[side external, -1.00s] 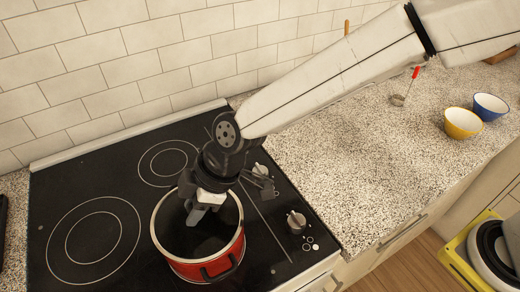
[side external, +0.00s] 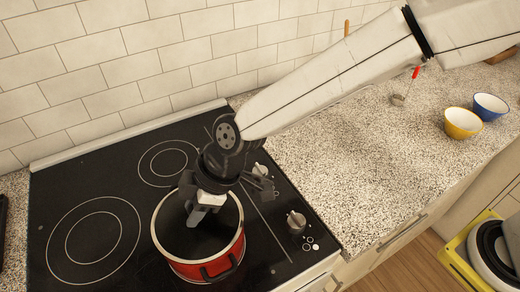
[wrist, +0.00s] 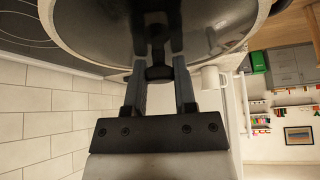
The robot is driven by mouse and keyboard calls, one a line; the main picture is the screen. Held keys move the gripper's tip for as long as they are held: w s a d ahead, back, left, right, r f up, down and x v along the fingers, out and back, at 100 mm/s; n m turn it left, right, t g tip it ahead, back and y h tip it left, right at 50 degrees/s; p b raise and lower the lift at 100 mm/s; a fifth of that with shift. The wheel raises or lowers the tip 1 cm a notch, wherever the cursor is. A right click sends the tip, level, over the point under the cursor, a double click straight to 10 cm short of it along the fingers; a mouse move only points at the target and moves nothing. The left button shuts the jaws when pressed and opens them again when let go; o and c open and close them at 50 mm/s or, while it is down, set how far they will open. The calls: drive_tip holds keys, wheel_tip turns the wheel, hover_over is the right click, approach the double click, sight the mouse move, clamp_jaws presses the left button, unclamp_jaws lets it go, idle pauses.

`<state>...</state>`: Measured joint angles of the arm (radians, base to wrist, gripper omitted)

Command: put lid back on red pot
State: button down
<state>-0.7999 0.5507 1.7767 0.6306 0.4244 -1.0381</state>
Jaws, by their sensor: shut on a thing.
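The red pot (side external: 205,268) stands on the front right of the black stove, with a light metal rim and a dark inside. My gripper (side external: 194,220) points down over the pot's opening. In the wrist view my gripper (wrist: 160,55) is shut on a dark knob (wrist: 159,73). The knob belongs to a round, dark, see-through-looking lid (wrist: 90,30) with a pale rim. In the side view the lid is hard to make out against the pot. I cannot tell whether it touches the pot's rim all round.
The stove's knobs (side external: 296,222) are right of the pot. A speckled counter (side external: 340,170) has free room further right, with a yellow bowl (side external: 462,123), a blue bowl (side external: 489,106) and a red-handled ladle (side external: 400,98). A white mug (wrist: 212,77) shows in the wrist view.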

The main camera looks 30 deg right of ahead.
unclamp_jaws()
idle(0.5)
drive_tip(key=shift+r, duration=0.15)
drive_tip(key=shift+r, duration=3.35)
clamp_jaws()
drive_tip(key=shift+f, duration=2.4)
